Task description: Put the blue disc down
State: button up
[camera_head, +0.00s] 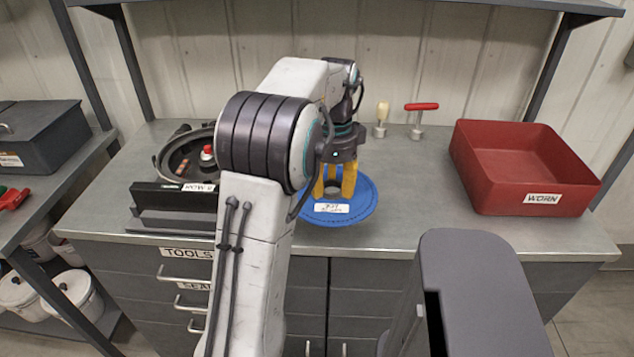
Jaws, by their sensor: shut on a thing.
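The blue disc (358,208) is round and flat, with a white label at its front edge. It is over the grey workbench (410,185), near the front edge and right of my arm. My gripper (335,190) has yellow fingers that point down at the middle of the disc and are shut on it. My arm hides the left part of the disc. I cannot tell whether the disc touches the bench top.
A red bin (480,188) labelled WORN stands at the right. A red-handled tool (419,118) and a wooden-handled tool (381,120) stand at the back. A round black housing (172,160) and a dark bracket (165,222) are at the left. Bench between disc and bin is clear.

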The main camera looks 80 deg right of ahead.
jog(key=w+d+f+p, duration=0.1)
jog(key=d, duration=0.1)
jog(key=w+d+f+p, duration=0.2)
jog(key=d, duration=0.1)
jog(key=w+d+f+p, duration=0.1)
jog(key=d+p, duration=0.1)
jog(key=shift+w+d+f, duration=0.2)
jog(key=shift+d+f, duration=0.1)
jog(key=shift+f, duration=0.1)
jog(key=shift+w+d+f, duration=0.3)
jog(key=shift+d+f, duration=0.2)
jog(key=shift+d, duration=0.05)
notch_tip(320, 180, down, 3)
jog(key=p, duration=0.4)
jog(key=shift+f+p, duration=0.4)
jog(key=shift+f, duration=0.15)
jog(key=shift+f, duration=0.15)
jog(key=o, duration=1.1)
notch_tip(320, 180, up, 12)
jog(key=b, duration=0.4)
